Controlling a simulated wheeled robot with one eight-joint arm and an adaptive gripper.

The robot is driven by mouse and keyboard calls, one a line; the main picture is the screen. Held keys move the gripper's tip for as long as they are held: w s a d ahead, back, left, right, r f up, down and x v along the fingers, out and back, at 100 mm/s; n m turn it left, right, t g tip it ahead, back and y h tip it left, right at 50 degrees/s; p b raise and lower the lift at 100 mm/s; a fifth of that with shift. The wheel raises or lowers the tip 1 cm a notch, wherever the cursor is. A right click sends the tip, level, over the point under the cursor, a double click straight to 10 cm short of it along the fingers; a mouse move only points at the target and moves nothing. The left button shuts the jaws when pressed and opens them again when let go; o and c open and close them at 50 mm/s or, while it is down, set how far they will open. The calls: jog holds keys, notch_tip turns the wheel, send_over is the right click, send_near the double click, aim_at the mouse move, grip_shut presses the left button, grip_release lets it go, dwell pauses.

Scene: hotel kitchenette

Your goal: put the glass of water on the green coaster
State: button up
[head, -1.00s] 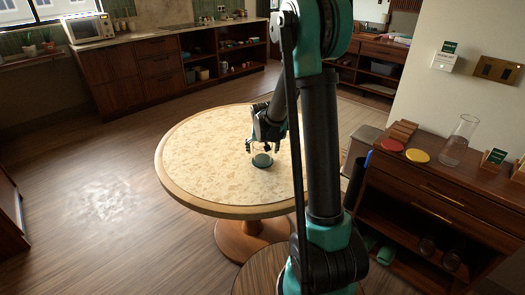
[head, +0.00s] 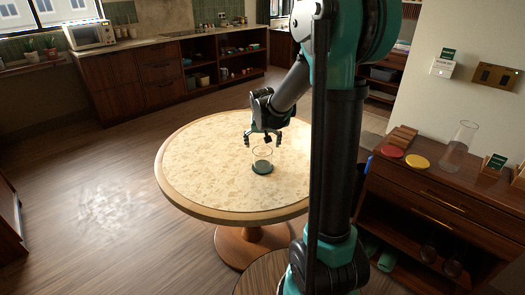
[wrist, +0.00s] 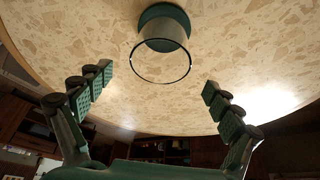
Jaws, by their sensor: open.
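The clear glass (head: 262,155) stands upright on the round table, over the dark green coaster (head: 262,169). In the wrist view the glass's round rim (wrist: 161,82) faces me, and the green coaster (wrist: 150,14) shows at its base. My gripper (head: 263,138) is open and empty, just above the glass and apart from it. In the wrist view my gripper's two fingers (wrist: 158,78) are spread wide, with the glass beyond them. The water level is too small to make out.
The round table (head: 205,160) is otherwise clear. At right, a wooden cabinet holds a red coaster (head: 392,152), a yellow coaster (head: 417,162) and a glass flask (head: 456,150). A microwave (head: 89,34) stands on the far counter.

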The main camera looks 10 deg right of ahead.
jog(key=s+d+f+n, duration=0.1)
jog(key=s+d+f, duration=0.1)
jog(key=s, duration=1.2)
jog(key=s+d+f, duration=0.2)
jog(key=s+f, duration=0.1)
jog(key=s, duration=1.1)
jog(key=shift+s+d+f+n+y, duration=0.15)
jog(key=shift+f+n+y, duration=0.15)
jog(key=shift+n, duration=0.1)
jog(key=shift+r, duration=0.1)
